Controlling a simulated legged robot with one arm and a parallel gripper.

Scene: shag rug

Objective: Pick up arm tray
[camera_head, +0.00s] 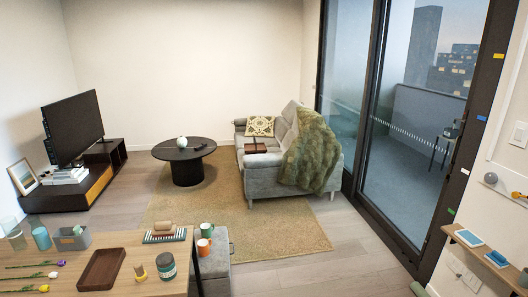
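A small flat brown piece (262,147), which looks like the arm tray, lies on the near arm of the grey sofa (262,182) in the head view. It is small in the picture, and I cannot tell whether anything is on it. A dark brown rectangular wooden tray (102,269) also lies on the wooden table at the lower left. My gripper is not in view.
A green shaggy throw (312,152) hangs over the sofa's right side. A round black coffee table (186,165) stands left of the sofa on a tan rug (240,222). The wooden table (150,255) holds cups, flowers and jars. Bare floor (345,250) lies right of the rug.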

